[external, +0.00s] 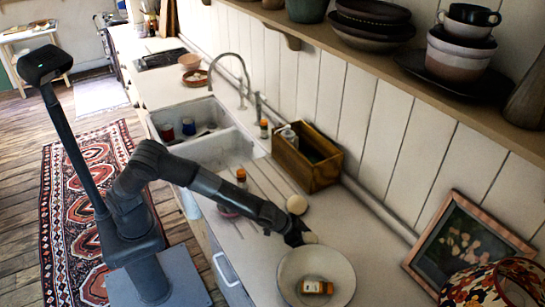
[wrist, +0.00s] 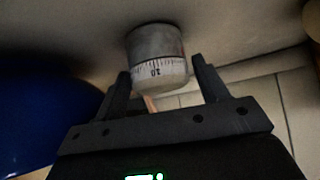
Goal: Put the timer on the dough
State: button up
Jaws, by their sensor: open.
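The timer (wrist: 157,52) is a short silver cylinder with a white numbered dial, standing on the counter in the wrist view. My gripper (wrist: 161,76) is open, with one fingertip on each side of the timer's lower part in the picture; I cannot tell whether they touch it. In the external view my gripper (external: 297,235) is low over the counter, and a small pale part of the timer (external: 311,238) shows beside it.
A wooden box (external: 310,165) stands by the wall. A dark blue surface (wrist: 40,115) fills the wrist view's left side. A framed picture (external: 465,245) leans at right.

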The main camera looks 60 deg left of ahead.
jog(key=shift+x, duration=1.5)
jog(key=shift+r, duration=0.1)
jog(key=c, duration=1.1)
